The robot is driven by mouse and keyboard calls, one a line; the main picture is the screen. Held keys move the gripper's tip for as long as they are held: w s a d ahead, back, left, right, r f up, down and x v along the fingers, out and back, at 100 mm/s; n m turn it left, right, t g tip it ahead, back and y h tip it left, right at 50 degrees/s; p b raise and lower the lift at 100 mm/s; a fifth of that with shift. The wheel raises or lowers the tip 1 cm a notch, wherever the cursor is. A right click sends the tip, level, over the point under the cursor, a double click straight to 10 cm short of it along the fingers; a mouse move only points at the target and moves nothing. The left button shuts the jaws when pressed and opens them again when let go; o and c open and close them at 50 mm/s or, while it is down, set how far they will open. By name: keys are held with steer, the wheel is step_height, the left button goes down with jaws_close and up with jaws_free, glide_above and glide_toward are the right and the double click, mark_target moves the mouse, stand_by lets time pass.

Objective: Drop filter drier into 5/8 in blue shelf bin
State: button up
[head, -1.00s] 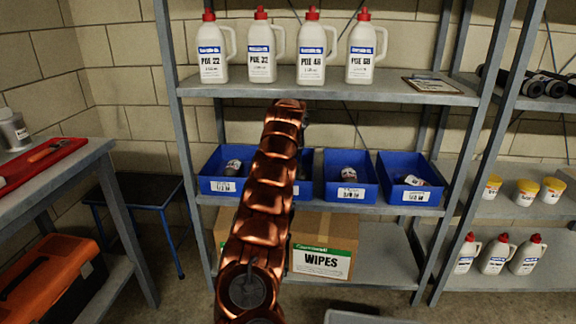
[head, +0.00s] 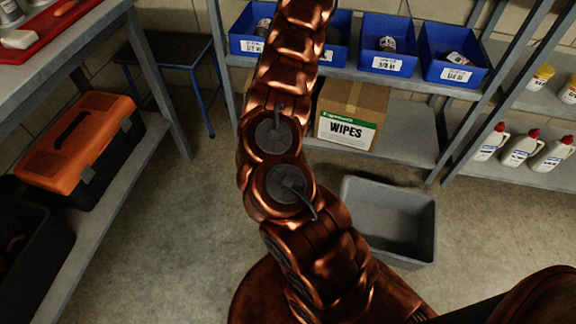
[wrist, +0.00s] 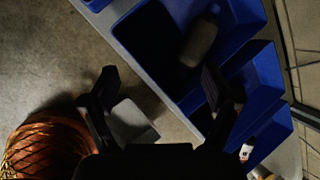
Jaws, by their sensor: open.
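Blue shelf bins stand in a row on the middle shelf in the head view: a left one (head: 250,30), one partly hidden behind my arm (head: 338,48), a third (head: 388,50) and a right one (head: 453,60). Their labels are too small to read surely, so I cannot tell which is 5/8 in. In the wrist view my gripper (wrist: 165,90) is open above the bins' front edge, with nothing seen held between its fingers. A grey cylinder (wrist: 202,40), possibly a filter drier, lies in a blue bin (wrist: 240,12) ahead of the fingers. The head view does not show my gripper.
A WIPES carton (head: 350,112) sits on the lower shelf. A grey tub (head: 390,215) stands on the floor before the rack. A workbench with an orange toolbox (head: 75,150) is at left. White bottles (head: 520,150) stand on the right rack.

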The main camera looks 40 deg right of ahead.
steer(key=w+a+n+y, duration=0.3)
steer(key=w+a+n, duration=0.25)
steer(key=a, duration=0.55)
steer(key=s+a+r+n+g+y, duration=0.15)
steer(key=s+a+n, duration=0.25)
steer(key=a+n, duration=0.7)
steer(key=s+a+r+n+g+y, duration=0.15)
steer(key=s+a+n, duration=0.25)
steer(key=a, duration=1.3)
steer(key=s+a+f+n+g, duration=0.15)
steer(key=s+a+n, duration=0.3)
steer(key=s, duration=0.45)
steer(key=s+a+f+n+g, duration=0.15)
steer(key=s+a+n, duration=0.3)
steer(key=s, duration=0.45)
steer(key=s+f+n+g+h, duration=0.1)
steer(key=s+f, duration=0.3)
steer(key=s, duration=0.7)
steer(key=s+d+f+n+g+h, duration=0.1)
steer(key=s+f+n, duration=0.3)
steer(key=s, duration=0.8)
steer(key=shift+f+n+h, duration=0.35)
steer(key=shift+f+h, duration=0.05)
steer(key=shift+s, duration=0.1)
